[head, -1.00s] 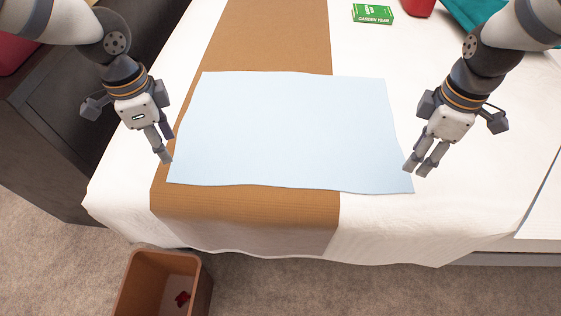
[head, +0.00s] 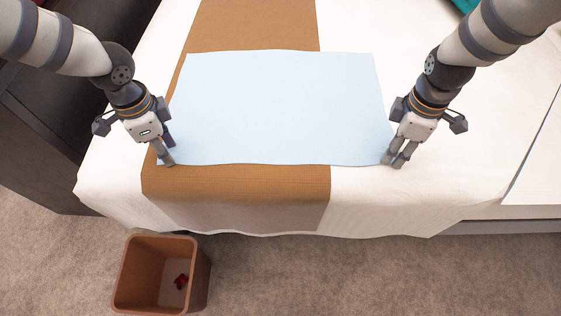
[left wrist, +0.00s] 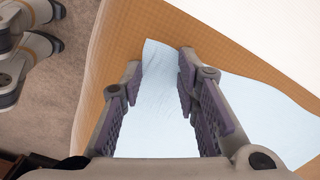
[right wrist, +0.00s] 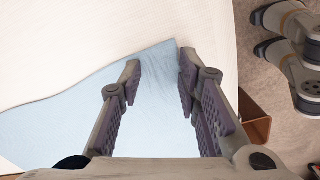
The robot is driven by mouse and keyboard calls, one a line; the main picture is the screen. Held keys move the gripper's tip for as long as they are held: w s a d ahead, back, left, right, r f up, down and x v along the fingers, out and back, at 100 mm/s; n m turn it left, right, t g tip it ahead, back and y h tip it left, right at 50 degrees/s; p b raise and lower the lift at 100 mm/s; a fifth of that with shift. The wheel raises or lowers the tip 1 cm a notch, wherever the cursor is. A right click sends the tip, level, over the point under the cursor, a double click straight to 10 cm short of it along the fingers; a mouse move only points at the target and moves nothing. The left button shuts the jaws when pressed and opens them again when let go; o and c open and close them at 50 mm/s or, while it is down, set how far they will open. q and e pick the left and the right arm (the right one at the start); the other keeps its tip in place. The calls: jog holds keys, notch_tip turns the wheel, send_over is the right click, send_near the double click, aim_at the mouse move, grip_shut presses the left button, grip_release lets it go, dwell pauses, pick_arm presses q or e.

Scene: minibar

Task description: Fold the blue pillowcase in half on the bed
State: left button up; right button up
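The light blue pillowcase (head: 275,108) lies flat and spread out on the bed (head: 370,205), partly over a brown runner (head: 235,185). My left gripper (head: 168,162) is at its near left corner. In the left wrist view that corner (left wrist: 160,62) lies between the open fingers (left wrist: 160,75). My right gripper (head: 393,162) is at the near right corner. In the right wrist view this corner (right wrist: 158,65) lies between the open fingers (right wrist: 158,75). Both corners show slight wrinkles. Neither gripper is closed on the cloth.
A brown bin (head: 160,275) with a small red item (head: 181,281) stands on the carpet in front of the bed. A dark cabinet (head: 45,140) is at the left. A teal cloth (head: 463,5) shows at the top edge. The white bed surface at right is clear.

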pick_arm(q)
jog(key=shift+s+f, duration=0.1)
jog(key=shift+f, duration=0.1)
jog(key=c, duration=0.4)
pick_arm(e)
jog(key=shift+s+f, duration=0.1)
jog(key=shift+f, duration=0.1)
jog(key=c, duration=0.4)
pick_arm(q)
grip_shut()
pick_arm(e)
grip_shut()
pick_arm(q)
jog(key=shift+s+f, duration=0.1)
pick_arm(e)
jog(key=shift+s+f, duration=0.1)
